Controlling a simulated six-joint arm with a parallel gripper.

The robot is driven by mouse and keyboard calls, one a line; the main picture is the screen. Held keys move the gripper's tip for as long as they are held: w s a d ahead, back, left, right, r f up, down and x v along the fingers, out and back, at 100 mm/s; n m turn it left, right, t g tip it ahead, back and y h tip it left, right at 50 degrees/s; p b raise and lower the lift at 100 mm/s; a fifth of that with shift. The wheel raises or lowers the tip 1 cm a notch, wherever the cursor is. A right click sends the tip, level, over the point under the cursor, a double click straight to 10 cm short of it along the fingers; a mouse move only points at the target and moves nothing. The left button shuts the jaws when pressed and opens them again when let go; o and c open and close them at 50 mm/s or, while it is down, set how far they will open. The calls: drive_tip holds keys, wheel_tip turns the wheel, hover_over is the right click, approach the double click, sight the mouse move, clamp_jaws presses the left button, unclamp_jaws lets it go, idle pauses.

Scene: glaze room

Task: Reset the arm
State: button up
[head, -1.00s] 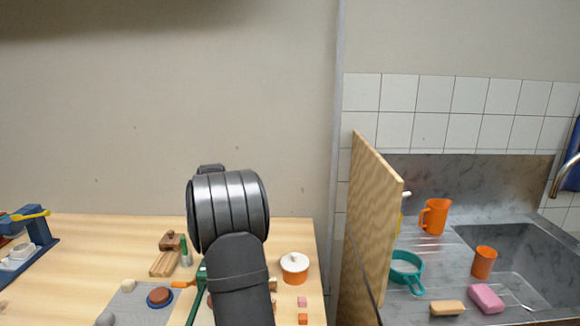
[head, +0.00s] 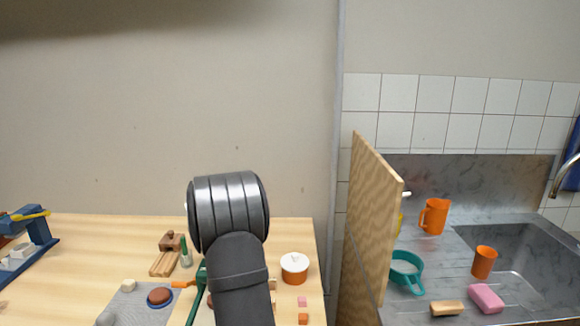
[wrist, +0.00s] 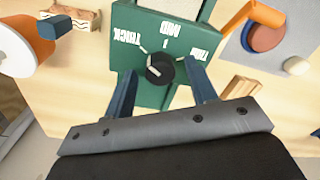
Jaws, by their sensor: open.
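My gripper (wrist: 160,72) is open in the wrist view, its two blue fingers apart. I cannot tell how close the fingers are to the knob, and nothing is visibly held. In the head view my arm hides the gripper and most of the green box (head: 203,275).
A white-lidded orange pot (head: 294,268) stands right of my arm. A grey mat (head: 125,302) with a red-brown disc (head: 160,297) lies left. A tall wooden board (head: 372,220) stands between the table and the sink (head: 530,255). The air above the table is open.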

drive_tip(key=m, duration=0.3)
drive_tip(key=shift+m, duration=0.4)
drive_tip(key=shift+r, duration=1)
